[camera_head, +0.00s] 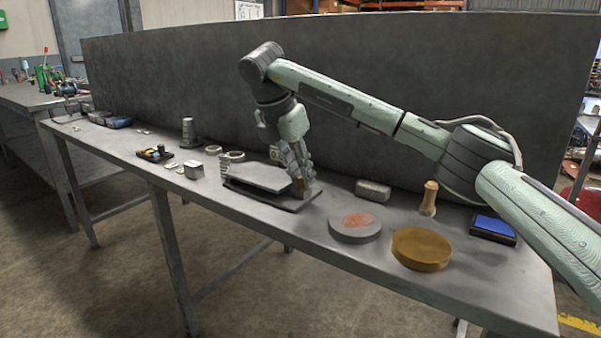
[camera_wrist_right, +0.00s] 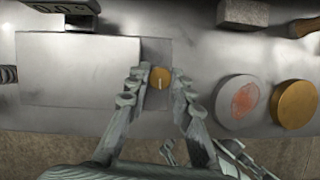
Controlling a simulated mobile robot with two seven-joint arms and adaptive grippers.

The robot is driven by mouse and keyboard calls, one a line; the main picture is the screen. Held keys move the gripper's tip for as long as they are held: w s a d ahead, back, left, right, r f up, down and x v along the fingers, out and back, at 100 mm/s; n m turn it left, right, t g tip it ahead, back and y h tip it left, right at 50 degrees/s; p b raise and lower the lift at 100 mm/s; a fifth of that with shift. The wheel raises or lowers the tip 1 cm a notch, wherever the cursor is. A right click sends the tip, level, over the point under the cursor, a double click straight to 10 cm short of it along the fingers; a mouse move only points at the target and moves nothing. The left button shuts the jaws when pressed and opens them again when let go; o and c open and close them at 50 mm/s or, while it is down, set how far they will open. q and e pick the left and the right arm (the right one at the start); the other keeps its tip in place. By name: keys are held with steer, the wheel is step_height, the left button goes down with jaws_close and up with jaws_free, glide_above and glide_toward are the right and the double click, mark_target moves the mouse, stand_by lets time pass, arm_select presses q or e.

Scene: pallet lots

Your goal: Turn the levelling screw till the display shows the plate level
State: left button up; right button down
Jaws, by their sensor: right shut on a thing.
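The grey plate (camera_head: 258,176) sits on a dark base (camera_head: 288,204) on the bench; the plate also shows in the right wrist view (camera_wrist_right: 80,70). The brass levelling screw (camera_wrist_right: 160,75), with a pale line on its top, stands beside the plate's right end. My right gripper (camera_head: 303,184) reaches down over it, its fingers on either side of the knob and shut on it. The display (camera_head: 275,153) stands behind the plate; its face is partly cut off in the right wrist view (camera_wrist_right: 62,6), and I cannot read the value surely. My left gripper is not in view.
To the right are a grey block (camera_head: 372,190), a reddish-marked grey disc (camera_head: 355,227), a brass disc (camera_head: 421,249), a wooden-handled tool (camera_head: 429,198) and a blue pad (camera_head: 493,227). Rings (camera_head: 231,157) and small parts lie left. A dark panel (camera_head: 180,85) backs the bench.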

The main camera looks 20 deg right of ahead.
steer(key=shift+m, duration=0.4)
steer(key=c, duration=1.3)
jaws_free()
steer(key=shift+r, duration=0.1)
steer(key=v, duration=1.2)
steer(key=shift+w, duration=0.2)
